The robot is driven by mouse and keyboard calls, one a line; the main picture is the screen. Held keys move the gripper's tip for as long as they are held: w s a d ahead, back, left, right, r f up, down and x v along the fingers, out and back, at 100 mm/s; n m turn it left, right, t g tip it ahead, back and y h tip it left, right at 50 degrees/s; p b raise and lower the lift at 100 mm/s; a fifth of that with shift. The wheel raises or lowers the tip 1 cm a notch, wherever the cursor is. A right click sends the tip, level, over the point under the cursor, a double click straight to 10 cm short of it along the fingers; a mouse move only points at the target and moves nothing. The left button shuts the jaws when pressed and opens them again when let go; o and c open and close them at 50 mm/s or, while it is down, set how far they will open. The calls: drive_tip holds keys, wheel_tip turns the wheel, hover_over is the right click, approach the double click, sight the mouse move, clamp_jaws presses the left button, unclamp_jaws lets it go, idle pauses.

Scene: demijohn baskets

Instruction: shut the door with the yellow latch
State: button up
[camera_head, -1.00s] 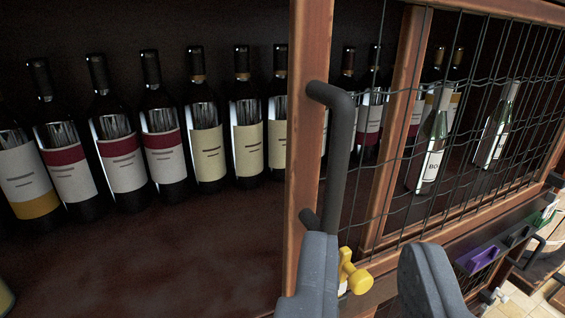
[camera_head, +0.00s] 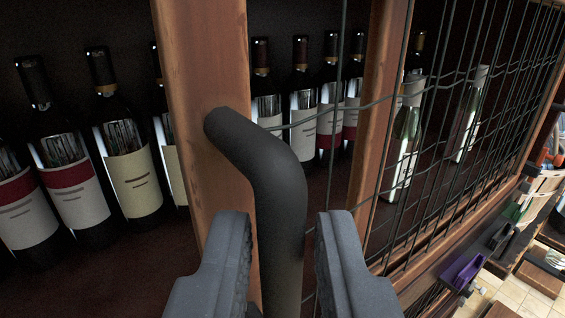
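The door is a wooden frame with wire mesh; its upright edge (camera_head: 205,110) stands left of centre, and the mesh (camera_head: 455,130) runs off to the right. A dark bent bar handle (camera_head: 272,180) is fixed to the upright edge. My gripper (camera_head: 283,225) is open, with one grey finger on each side of the handle's vertical part. Gaps show between the fingers and the handle. The yellow latch is not visible now. To the left of the door's edge the shelf lies uncovered.
Several wine bottles (camera_head: 122,150) stand on the dark shelf at left, and more show behind the mesh. Two clear-green bottles (camera_head: 405,140) are at right. A purple thing (camera_head: 464,270) lies at lower right, above a tiled floor.

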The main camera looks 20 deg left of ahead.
drive_tip(key=shift+x, duration=1.2)
